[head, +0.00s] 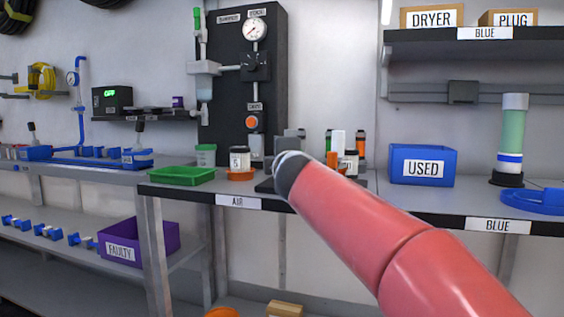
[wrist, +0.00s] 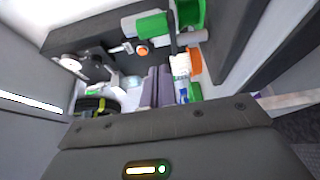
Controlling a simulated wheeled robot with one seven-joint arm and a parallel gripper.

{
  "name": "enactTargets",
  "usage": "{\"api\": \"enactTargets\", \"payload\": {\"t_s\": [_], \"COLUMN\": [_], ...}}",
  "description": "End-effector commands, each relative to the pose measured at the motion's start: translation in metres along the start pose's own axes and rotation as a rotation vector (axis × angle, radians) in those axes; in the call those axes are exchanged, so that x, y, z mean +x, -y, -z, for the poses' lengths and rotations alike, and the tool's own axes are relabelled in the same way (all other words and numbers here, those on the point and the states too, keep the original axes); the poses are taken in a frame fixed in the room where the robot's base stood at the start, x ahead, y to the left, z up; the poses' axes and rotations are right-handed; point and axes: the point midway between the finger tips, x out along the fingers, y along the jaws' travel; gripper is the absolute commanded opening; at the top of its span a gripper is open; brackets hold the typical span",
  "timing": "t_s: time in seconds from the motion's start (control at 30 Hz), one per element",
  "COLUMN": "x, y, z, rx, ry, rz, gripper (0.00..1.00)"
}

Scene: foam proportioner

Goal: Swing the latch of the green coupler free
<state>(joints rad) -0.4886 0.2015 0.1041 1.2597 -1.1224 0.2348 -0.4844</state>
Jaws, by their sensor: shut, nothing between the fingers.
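In the wrist view, a green and pale grey cylinder (wrist: 146,25), which looks like the green coupler, lies near the top. A dark bar (wrist: 171,32) beside it may be its latch; I cannot tell its position for sure. My gripper (wrist: 158,70) shows there as two grey-purple fingers pressed together, empty. The fingertips are below the coupler in the picture and look apart from it. In the head view my pink arm reaches over the bench, and its end hides the gripper and most of the coupler's spot.
A black panel (head: 223,115) with a gauge and orange knob stands behind the bench. A green tray (head: 183,175) and a white jar (head: 239,158) on an orange dish are left of my arm. A blue USED bin (head: 422,165) and a green-filled cylinder (head: 512,135) stand right.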

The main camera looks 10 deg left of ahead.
Motion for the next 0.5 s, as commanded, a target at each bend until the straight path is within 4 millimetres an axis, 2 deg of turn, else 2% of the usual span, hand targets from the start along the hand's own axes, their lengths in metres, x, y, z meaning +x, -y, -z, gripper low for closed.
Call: {"api": "enactTargets", "payload": {"t_s": [0.03,0.2,0.33,0.5], "x": [-0.012,-0.043,-0.060,-0.072], "y": [-0.001,-0.001,-0.001,0.000], "z": [-0.012,-0.035,-0.049,-0.060], "rx": [0.001,0.001,0.001,0.002], "ry": [0.004,-0.002,-0.005,-0.008], "rz": [-0.001,-0.001,0.000,0.001], "gripper": [0.00,0.00,0.00,0.00]}}
